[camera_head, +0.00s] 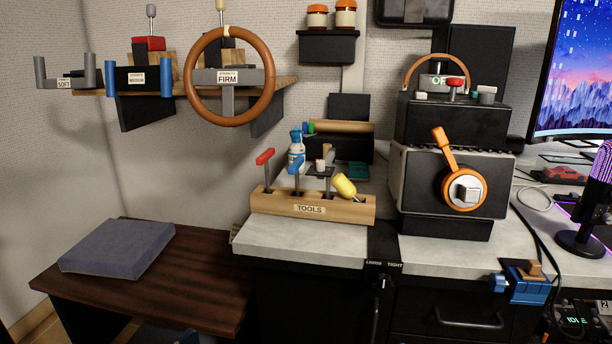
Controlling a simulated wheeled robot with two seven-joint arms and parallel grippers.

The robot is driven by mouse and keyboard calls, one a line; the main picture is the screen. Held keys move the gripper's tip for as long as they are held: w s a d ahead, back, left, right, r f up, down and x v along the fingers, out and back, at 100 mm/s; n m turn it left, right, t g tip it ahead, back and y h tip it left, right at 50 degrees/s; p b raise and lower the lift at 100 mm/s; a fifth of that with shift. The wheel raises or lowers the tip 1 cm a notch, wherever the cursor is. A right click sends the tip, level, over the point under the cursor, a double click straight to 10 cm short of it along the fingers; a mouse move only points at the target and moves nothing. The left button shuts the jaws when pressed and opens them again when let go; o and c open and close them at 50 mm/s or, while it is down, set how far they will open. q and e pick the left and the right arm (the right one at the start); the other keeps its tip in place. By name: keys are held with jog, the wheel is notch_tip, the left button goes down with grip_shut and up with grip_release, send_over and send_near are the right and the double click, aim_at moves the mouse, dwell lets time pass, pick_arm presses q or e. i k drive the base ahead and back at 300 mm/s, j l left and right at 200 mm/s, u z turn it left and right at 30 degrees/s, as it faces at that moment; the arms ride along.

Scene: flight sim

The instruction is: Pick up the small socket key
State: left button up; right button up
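A wooden tool holder marked TOOLS (338,207) stands on the grey worktop, left of the black machine. Several tools stand upright or tilted in it. At its left end is a tool with a red T-shaped handle (265,157) on a thin shaft. Right of it is a tool with a blue handle (297,167), then a dark-topped tool (320,173). A yellow-handled tool (344,185) leans at the right. The tips are hidden in the holder, so I cannot tell which is the small socket key. Neither gripper is in view.
A spray bottle (295,146) stands behind the holder. A black machine with an orange lever (445,150) stands to the right. A wall shelf (180,88) carries a brown steering wheel (191,98). A grey cushion (118,248) lies on the dark bench. The worktop before the holder is clear.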

aim_at(293, 170)
jog(key=k+j+z, duration=0.25)
jog(key=j+z, duration=0.2)
jog(key=k+j+z, duration=0.25)
jog(key=z, duration=0.25)
jog(key=k+j+z, duration=0.15)
jog(key=k+z, duration=0.3)
jog(key=i, duration=0.05)
